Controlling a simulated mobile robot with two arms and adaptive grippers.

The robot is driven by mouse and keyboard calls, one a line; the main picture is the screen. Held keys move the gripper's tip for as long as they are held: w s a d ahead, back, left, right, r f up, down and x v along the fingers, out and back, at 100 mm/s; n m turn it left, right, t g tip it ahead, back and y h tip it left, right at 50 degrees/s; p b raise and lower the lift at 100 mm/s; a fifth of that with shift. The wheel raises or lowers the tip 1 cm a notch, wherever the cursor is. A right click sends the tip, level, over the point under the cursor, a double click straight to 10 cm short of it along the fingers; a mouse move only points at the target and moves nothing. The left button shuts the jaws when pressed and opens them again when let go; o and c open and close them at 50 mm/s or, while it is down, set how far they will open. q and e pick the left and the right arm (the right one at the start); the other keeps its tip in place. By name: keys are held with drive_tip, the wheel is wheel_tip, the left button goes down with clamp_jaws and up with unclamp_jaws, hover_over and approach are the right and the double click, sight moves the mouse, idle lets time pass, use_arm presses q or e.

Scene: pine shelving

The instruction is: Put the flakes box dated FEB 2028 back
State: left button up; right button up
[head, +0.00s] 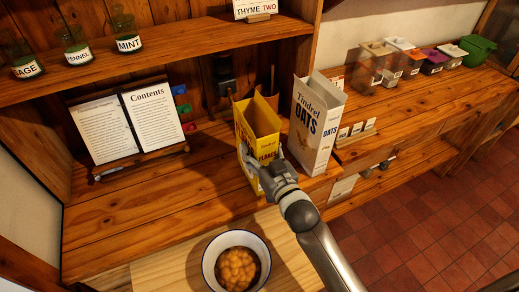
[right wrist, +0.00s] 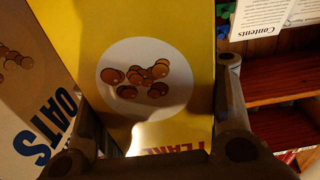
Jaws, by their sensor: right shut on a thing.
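The yellow flakes box (head: 262,117) stands open-topped on the wooden shelf, left of the white oats box; no date can be read on it. My right gripper (head: 269,176) is shut on the flakes box, low on its near side. In the right wrist view the flakes box (right wrist: 150,40) fills the middle between the two fingers (right wrist: 160,150), with a round picture and part of the word FLAKES. My left gripper is not in view.
The open white oats box (head: 314,125) stands close on the right. A bowl of round orange food (head: 209,262) sits in front. An open Contents book (head: 128,122) stands left on a stand. Spice jars (head: 127,38) line the upper shelf.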

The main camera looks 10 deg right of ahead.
drive_tip(key=o, duration=1.1)
drive_tip(key=shift+f, duration=0.1)
drive_tip(key=shift+c, duration=0.2)
drive_tip(key=s+d+b, duration=0.2)
drive_tip(key=s, duration=0.9)
drive_tip(key=shift+s+d+r+b, duration=0.15)
drive_tip(key=shift+s+r+b, duration=0.05)
drive_tip(key=shift+s+b, duration=0.2)
